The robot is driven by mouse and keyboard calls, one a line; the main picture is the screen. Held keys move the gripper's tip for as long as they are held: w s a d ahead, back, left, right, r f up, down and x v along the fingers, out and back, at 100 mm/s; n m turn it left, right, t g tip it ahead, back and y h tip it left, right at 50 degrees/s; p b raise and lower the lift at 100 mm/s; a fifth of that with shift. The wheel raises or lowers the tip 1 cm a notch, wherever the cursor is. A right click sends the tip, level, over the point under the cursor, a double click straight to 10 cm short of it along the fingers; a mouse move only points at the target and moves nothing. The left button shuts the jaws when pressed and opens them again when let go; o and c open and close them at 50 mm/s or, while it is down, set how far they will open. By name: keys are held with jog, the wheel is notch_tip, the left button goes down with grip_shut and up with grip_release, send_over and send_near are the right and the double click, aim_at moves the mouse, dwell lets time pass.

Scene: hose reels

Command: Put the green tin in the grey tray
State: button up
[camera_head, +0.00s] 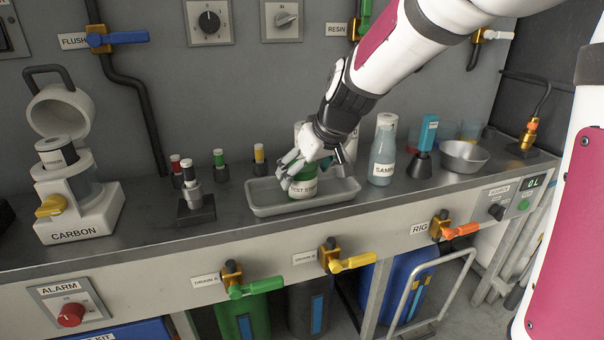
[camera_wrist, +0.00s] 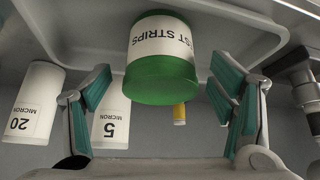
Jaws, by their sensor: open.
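The green tin (camera_head: 303,188), with a white "TEST STRIPS" label, stands upright in the grey tray (camera_head: 262,211) on the steel bench. In the wrist view the tin (camera_wrist: 163,75) shows its green lid, with the tray (camera_wrist: 75,40) around its base. My gripper (camera_head: 300,168) is above and around the top of the tin. In the wrist view my gripper (camera_wrist: 162,90) has its two fingers spread wide, one on each side of the tin, with gaps between them and it. The far side of the tin is hidden.
White micron cartridges (camera_wrist: 32,103) stand behind the tray. A sample bottle (camera_head: 383,155), a blue device (camera_head: 427,135) and a metal bowl (camera_head: 464,156) stand to the right. Small coloured-top fittings (camera_head: 219,162) and the carbon unit (camera_head: 75,185) are to the left.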

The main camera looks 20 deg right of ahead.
jog(key=p+v, duration=0.2)
jog(key=v, duration=0.6)
jog(key=s+f+m+g, duration=0.1)
jog(key=s+g, duration=0.2)
jog(key=s, duration=1.5)
jog(key=s+a+f+m+g+h, duration=0.1)
jog(key=s+f+g, duration=0.1)
jog(key=s, duration=1.5)
jog(key=shift+s+a+f+m+g+h, duration=0.3)
jog(key=shift+s+a+g, duration=0.1)
jog(key=shift+g, duration=0.2)
notch_tip(320, 180, up, 13)
jog(key=w+t+p, duration=0.1)
jog(key=p, duration=1.2)
jog(key=shift+w+d+t, duration=0.15)
jog(key=shift+w+t, duration=0.1)
jog(key=shift+t, duration=0.15)
jog(key=r+p, duration=0.4)
jog(key=r, duration=0.1)
jog(key=s+r+t+p, duration=0.1)
jog(key=r+p, duration=0.4)
jog(key=r+t+p, duration=0.1)
jog(key=r+p, duration=0.4)
jog(key=shift+s+d+r, duration=0.15)
jog(key=shift+s+r, duration=0.05)
jog(key=shift+r, duration=0.05)
jog(key=shift+c, duration=0.2)
